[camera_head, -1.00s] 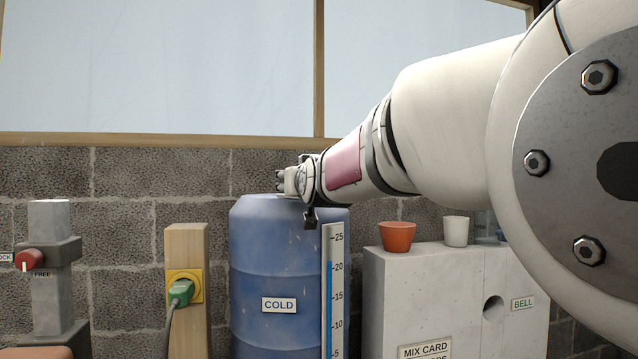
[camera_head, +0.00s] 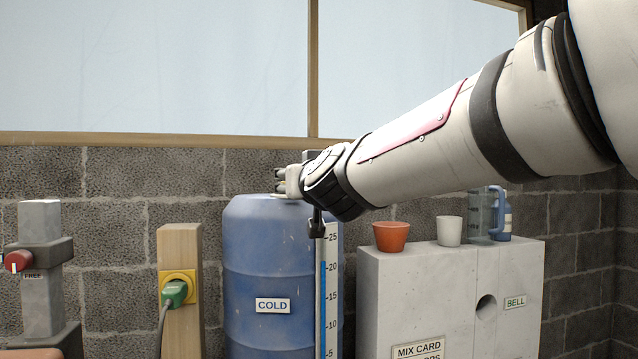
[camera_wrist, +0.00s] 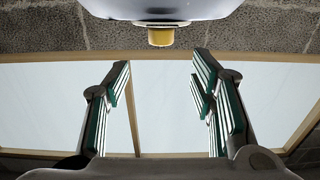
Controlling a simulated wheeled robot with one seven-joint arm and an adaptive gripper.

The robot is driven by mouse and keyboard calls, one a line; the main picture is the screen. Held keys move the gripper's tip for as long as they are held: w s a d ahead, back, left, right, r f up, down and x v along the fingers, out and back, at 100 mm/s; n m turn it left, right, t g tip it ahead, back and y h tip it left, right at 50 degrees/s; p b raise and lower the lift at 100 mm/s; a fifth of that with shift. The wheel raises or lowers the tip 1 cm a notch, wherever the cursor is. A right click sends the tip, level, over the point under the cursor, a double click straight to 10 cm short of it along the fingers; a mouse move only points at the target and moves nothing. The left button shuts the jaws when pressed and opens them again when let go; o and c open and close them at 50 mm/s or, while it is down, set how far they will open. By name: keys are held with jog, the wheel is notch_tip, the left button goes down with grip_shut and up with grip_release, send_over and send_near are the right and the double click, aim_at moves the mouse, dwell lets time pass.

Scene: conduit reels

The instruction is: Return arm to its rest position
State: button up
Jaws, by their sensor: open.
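My arm reaches in from the upper right in the head view, with its wrist above the blue barrel marked COLD (camera_head: 268,255). My gripper (camera_wrist: 160,85) shows in the wrist view with its two green-padded fingers spread wide and nothing between them. In the head view only a small part of the gripper shows, at the left end of my arm near the barrel's top. I cannot tell whether it touches the barrel.
A gauge strip (camera_head: 330,290) stands at the barrel's right. A wooden post (camera_head: 180,320) with a green plug (camera_head: 175,292) stands left.

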jog(key=shift+s+d+f, duration=0.1)
jog(key=shift+s, duration=0.05)
dwell(0.4)
